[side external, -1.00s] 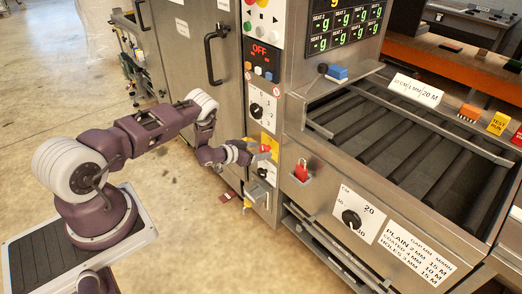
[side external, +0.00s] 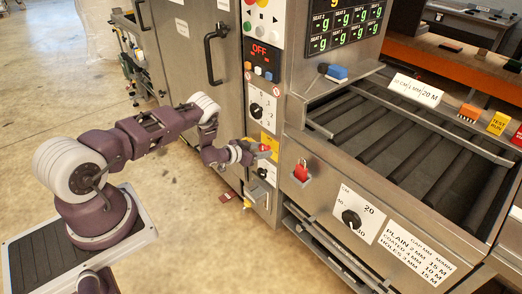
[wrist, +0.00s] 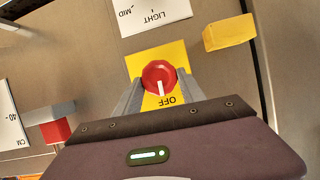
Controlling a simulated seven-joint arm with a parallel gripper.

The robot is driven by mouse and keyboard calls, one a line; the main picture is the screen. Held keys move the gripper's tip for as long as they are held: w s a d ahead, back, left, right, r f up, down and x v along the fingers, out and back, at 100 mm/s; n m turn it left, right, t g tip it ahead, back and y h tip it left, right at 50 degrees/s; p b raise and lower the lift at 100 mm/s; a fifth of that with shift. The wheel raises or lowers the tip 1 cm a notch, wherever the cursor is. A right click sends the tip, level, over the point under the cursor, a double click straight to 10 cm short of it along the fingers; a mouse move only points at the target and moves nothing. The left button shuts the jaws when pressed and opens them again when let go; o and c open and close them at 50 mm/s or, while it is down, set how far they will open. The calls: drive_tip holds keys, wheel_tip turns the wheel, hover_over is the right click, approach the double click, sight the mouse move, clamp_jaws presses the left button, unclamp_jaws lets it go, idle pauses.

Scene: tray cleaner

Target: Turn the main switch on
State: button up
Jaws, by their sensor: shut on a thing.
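The main switch is a red rotary knob (wrist: 159,72) on a yellow plate (wrist: 143,62) marked OFF. In the wrist view the plate's lettering is upside down, and a white mark on the knob points down toward the word OFF. My gripper (wrist: 160,80) is shut on the knob, with one grey finger on each side of it. In the side view my gripper (side external: 258,153) is at the front of the machine's narrow control column. The knob (side external: 265,147) shows there as a small red spot, partly hidden by my gripper.
A yellow block (wrist: 229,33) sticks out beside the plate. Above are a dial (side external: 257,109) and a red display (side external: 261,50) reading OFF. The floor (side external: 180,205) beside my arm is mostly clear.

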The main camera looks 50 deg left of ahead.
drive_tip(key=m+y, duration=0.2)
drive_tip(key=m, duration=0.1)
drive_tip(key=shift+d+f, duration=0.1)
drive_tip(key=shift+d, duration=0.15)
drive_tip(key=shift+d+f+m+t+y, duration=0.15)
drive_tip(key=shift+m+t+y, duration=0.5)
drive_tip(key=shift+m, duration=1)
drive_tip(key=shift+f+m+t+y, duration=0.1)
drive_tip(key=shift+m+t+y, duration=0.25)
drive_tip(key=shift+m+y, duration=1)
drive_tip(key=shift+d+f+m+t+y, duration=0.15)
drive_tip(key=shift+m+t+y, duration=0.3)
drive_tip(key=shift+m, duration=1.55)
drive_tip(key=o, duration=1.3)
